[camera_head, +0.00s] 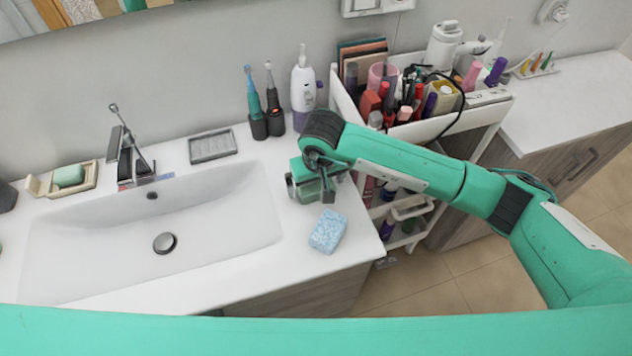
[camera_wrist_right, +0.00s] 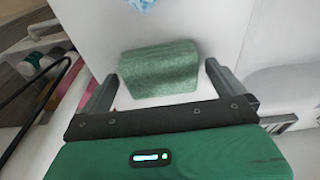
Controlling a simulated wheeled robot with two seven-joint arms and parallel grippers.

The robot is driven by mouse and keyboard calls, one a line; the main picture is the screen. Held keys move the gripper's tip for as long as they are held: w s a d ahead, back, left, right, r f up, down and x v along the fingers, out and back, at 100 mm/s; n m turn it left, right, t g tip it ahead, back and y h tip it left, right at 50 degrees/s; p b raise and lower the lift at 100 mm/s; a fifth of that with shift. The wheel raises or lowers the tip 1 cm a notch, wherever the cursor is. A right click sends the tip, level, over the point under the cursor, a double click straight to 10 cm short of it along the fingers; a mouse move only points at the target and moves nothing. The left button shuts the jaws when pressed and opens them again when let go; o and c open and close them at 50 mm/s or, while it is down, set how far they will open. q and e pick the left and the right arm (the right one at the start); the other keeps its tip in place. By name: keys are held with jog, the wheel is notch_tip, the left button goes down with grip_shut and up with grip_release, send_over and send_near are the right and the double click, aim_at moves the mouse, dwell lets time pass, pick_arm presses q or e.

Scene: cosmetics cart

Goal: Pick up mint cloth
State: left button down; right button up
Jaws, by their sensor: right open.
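The mint cloth (camera_wrist_right: 160,68) lies folded on the white countertop in the right wrist view. It is green with a rough, towel-like surface. My right gripper (camera_wrist_right: 158,82) is open, with one finger at each side of the cloth and a gap to it on both sides. Nothing is held. In the head view my right gripper (camera_head: 309,190) is at the counter, right of the sink. It largely hides the cloth there, and their similar greens are hard to tell apart. My left gripper is not in view.
A light blue cloth (camera_head: 328,231) lies on the counter just in front of the right gripper. The sink (camera_head: 150,230) is to the left. Toothbrushes (camera_head: 273,100) and a white bottle (camera_head: 303,88) stand behind. A cosmetics cart (camera_head: 440,130) stands right, under my right arm.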

jog(key=shift+f, duration=0.25)
jog(key=c, duration=1)
jog(key=shift+r, duration=0.2)
notch_tip(320, 180, up, 20)
jog(key=b, duration=0.5)
jog(key=shift+f, duration=0.15)
